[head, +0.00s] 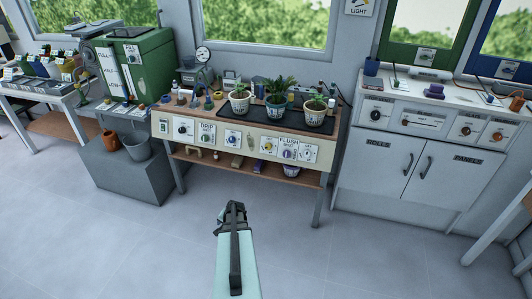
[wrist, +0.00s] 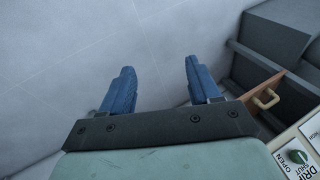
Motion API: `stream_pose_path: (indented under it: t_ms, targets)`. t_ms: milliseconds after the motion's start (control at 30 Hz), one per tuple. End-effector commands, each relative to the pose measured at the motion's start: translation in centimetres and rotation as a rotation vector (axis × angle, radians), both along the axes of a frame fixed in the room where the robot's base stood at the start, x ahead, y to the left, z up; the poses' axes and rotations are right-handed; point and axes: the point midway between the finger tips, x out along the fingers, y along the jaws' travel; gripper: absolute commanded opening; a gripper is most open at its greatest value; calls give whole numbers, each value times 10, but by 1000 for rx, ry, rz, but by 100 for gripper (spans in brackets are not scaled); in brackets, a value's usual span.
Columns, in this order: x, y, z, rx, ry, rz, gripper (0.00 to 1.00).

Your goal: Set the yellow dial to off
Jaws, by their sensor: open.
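A small yellow dial (head: 268,147) sits on a white plate on the cream front panel of the middle bench in the head view. The plate's lettering is too small to read, so I cannot tell its setting. My gripper (head: 234,208) is in front of the bench, apart from the panel, over the floor. In the wrist view my gripper (wrist: 158,72) shows two blue fingers spread wide with nothing between them. The yellow dial is not in the wrist view.
Other dials share the panel, including a DRIP dial (head: 207,138), which also shows in the wrist view (wrist: 299,157), and a FLUSH dial (head: 288,154). A grey block (head: 125,172) stands left. The floor (head: 340,250) is clear.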

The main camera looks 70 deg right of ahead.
Motion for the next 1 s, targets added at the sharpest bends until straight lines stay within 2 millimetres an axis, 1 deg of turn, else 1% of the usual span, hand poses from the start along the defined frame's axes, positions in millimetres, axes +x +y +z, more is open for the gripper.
stream_pose_path:
  t_ms: [33, 100, 233, 300, 400, 500, 600, 700, 833, 1000]
  targets:
    - [6, -32, 7, -38, -68, -123, 62]
    - [15, -67, 22, -83, -174, -297, 62]
    - [28, -119, 47, -136, -391, -609, 62]
    - [28, -141, 59, -150, -513, -771, 62]
    - [23, -168, 75, -157, -694, -990, 62]
    - [14, -189, 91, -154, -884, -1189, 62]
    - [1, -205, 108, -143, -1083, -1366, 62]
    - [-14, -216, 124, -120, -1292, -1518, 62]
    - [-35, -223, 144, -76, -1572, -1671, 62]
    - [-57, -226, 166, 16, -1913, -1773, 62]
